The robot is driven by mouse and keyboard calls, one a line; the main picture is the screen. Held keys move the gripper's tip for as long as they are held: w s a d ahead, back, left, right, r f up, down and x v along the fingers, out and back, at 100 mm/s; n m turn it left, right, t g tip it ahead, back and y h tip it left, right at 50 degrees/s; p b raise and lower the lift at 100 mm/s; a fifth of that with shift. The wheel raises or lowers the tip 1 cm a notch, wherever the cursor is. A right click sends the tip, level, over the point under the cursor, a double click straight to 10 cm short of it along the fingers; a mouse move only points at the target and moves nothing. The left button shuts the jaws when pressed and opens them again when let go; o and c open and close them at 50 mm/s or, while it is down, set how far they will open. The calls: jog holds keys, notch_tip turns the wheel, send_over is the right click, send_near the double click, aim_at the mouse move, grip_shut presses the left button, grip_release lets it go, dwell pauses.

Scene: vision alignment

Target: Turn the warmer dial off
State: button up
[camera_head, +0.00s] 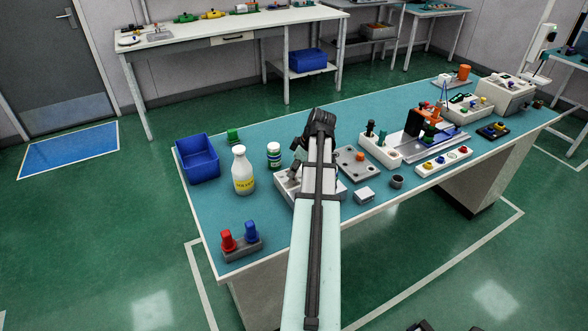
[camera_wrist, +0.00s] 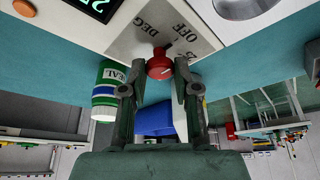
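The warmer (camera_head: 284,186) is a light grey box on the bench, partly hidden behind my arm in the head view. In the wrist view its sloped panel (camera_wrist: 135,42) carries the printed words OFF and DEG. My gripper (camera_wrist: 158,68) has one finger on each side of the dial. The fingers are partly open, with a narrow gap visible at the left finger; contact on the right is unclear. In the head view the dial is hidden.
A white bottle (camera_head: 243,171), a green-labelled jar (camera_head: 274,155) and a blue bin (camera_head: 198,159) stand left of the warmer. A grey plate (camera_head: 357,161) and a small white box (camera_head: 364,195) lie to its right. Red and blue pegs in a base stand near the front left corner.

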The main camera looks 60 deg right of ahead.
jog(key=o, duration=0.4)
jog(key=shift+f, duration=0.1)
jog(key=v, duration=1.2)
